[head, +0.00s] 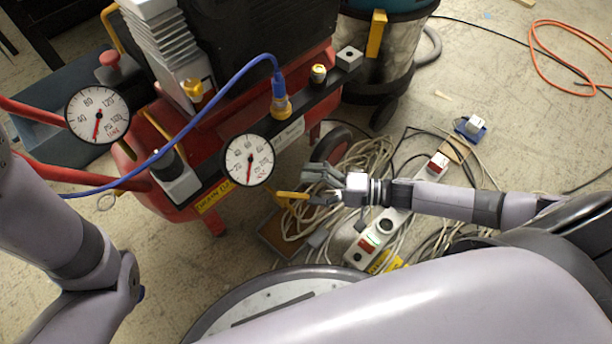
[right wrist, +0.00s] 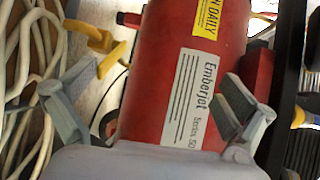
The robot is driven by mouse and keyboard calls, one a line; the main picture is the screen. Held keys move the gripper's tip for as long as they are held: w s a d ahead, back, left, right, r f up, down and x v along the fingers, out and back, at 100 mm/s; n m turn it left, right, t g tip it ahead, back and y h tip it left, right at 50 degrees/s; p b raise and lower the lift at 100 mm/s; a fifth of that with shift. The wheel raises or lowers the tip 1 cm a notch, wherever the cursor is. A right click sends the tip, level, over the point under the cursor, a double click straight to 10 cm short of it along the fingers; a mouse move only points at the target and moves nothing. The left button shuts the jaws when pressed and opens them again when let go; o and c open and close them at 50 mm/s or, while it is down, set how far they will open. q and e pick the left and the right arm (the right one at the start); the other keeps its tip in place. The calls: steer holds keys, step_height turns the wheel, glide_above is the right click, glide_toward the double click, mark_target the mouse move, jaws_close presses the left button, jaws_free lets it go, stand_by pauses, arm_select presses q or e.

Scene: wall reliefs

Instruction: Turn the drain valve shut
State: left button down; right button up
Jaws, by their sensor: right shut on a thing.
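The drain valve's yellow lever (head: 291,194) sticks out low at the near end of the red compressor tank (head: 160,205). My right gripper (head: 318,187) is at the lever, its fingers pointing left toward the tank. The valve body is mostly hidden. My left arm is at the left, its gripper out of view.
Tangled pale cables (head: 352,160) and a power strip (head: 375,238) lie on the floor around my right gripper. Pressure gauges (head: 248,160) and a blue hose (head: 165,150) are on the compressor. A vacuum cleaner (head: 385,45) stands behind.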

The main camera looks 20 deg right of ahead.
steer(key=shift+w+d+r, duration=0.15)
steer(key=shift+w+r, duration=0.05)
steer(key=shift+r, duration=0.55)
steer(key=shift+c, duration=1)
steer(key=shift+s+d, duration=0.2)
steer(key=shift+d, duration=0.05)
steer(key=shift+c, duration=0.4)
steer(key=shift+s+d, duration=0.15)
steer(key=shift+d, duration=0.2)
steer(key=shift+c, duration=1)
steer(key=shift+s+d, duration=0.25)
steer(key=c, duration=0.7)
steer(key=shift+s+d, duration=0.2)
steer(key=shift+d, duration=0.05)
steer(key=c, duration=0.4)
steer(key=shift+f+p+v, duration=0.15)
steer(key=shift+f+v, duration=0.25)
steer(key=shift+v, duration=2.45)
steer(key=shift+f+p+v, duration=0.15)
steer(key=shift+f+v, duration=0.3)
steer(key=shift+v, duration=2.45)
steer(key=shift+f+p+v, duration=0.15)
steer(key=shift+f+v, duration=0.25)
steer(key=shift+v, duration=2.45)
